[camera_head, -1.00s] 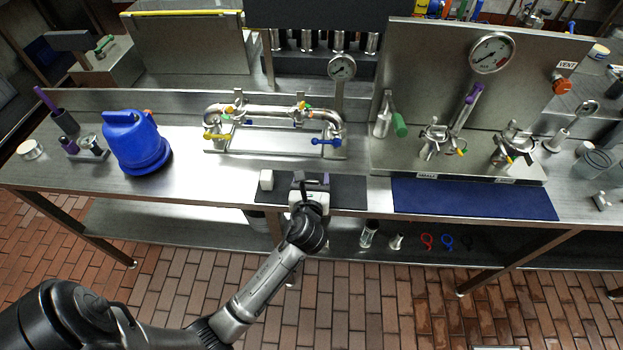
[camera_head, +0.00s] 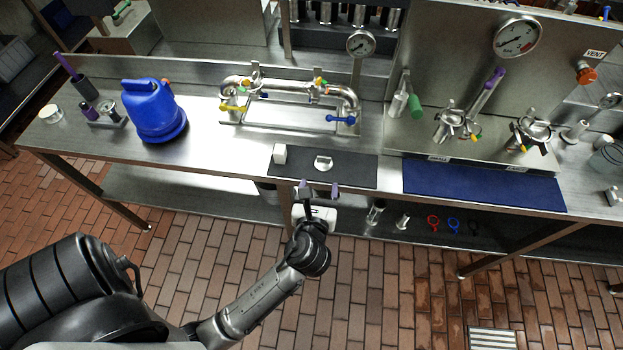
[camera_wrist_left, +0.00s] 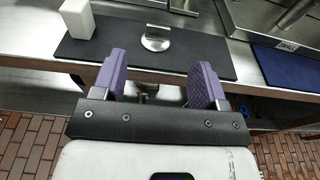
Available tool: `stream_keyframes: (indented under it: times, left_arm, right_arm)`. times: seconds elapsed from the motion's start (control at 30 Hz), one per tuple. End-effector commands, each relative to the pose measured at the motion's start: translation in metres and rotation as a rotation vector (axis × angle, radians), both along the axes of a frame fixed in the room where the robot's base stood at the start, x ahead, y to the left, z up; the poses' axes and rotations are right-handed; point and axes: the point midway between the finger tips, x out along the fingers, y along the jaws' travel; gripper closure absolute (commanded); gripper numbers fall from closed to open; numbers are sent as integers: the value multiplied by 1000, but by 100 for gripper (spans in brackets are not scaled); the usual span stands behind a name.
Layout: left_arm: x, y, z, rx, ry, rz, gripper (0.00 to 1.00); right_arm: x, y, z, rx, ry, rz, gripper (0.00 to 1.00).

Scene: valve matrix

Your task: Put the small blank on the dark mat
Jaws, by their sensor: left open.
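The small blank (camera_head: 323,162), a shiny silver rounded piece, rests on the dark mat (camera_head: 352,173), near its middle. In the left wrist view the blank (camera_wrist_left: 156,41) sits on the black mat (camera_wrist_left: 205,57), beyond my fingers, with nothing touching it. My left gripper (camera_head: 319,189) is open and empty, just off the mat's front edge, on the near side of the blank. Its purple finger pads (camera_wrist_left: 160,78) stand wide apart in the left wrist view. My right gripper is not in view.
A white block (camera_head: 280,153) stands on the mat's left end. A pipe assembly (camera_head: 290,100) with coloured handles is behind the mat. A blue mat (camera_head: 482,188) lies to the right, a blue container (camera_head: 153,110) to the left. Bare steel bench lies between container and mat.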

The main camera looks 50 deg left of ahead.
Motion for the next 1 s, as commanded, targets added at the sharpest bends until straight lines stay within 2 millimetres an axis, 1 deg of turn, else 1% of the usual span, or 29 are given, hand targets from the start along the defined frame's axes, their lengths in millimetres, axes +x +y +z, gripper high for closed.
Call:
stream_keyframes:
  times: [0.2, 0.27, 0.33, 0.37, 0.47, 0.5, 0.57, 0.6, 0.7, 0.77, 0.8, 0.9, 1.0]
  left_arm:
    - [-5, -2, 0, -16, -5, 3, 34]
    - [-7, -1, -3, -61, -20, 11, 34]
    - [-14, 2, -10, -167, -53, 32, 34]
    - [-17, 3, -15, -231, -73, 45, 34]
    - [-35, 6, -33, -512, -152, 120, 34]
    - [-43, 6, -42, -641, -187, 164, 34]
    - [-56, 6, -54, -842, -240, 246, 34]
    - [-66, 4, -62, -970, -273, 307, 34]
    - [-90, -1, -79, -1270, -347, 490, 34]
    - [-105, -6, -88, -1428, -383, 616, 34]
    - [-115, -10, -93, -1521, -405, 705, 34]
    - [-139, -20, -102, -1711, -452, 932, 34]
    - [-160, -29, -107, -1835, -489, 1145, 34]
  right_arm:
    - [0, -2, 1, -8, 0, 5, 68]
    - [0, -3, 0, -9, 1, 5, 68]
    - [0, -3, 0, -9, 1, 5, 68]
    - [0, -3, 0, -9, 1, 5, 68]
    - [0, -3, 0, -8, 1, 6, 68]
    - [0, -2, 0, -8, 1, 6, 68]
    - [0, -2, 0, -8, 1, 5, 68]
    - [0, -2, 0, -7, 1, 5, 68]
    - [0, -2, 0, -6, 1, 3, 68]
    - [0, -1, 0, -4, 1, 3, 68]
    - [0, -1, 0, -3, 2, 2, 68]
    - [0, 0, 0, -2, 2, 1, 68]
    - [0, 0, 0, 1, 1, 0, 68]
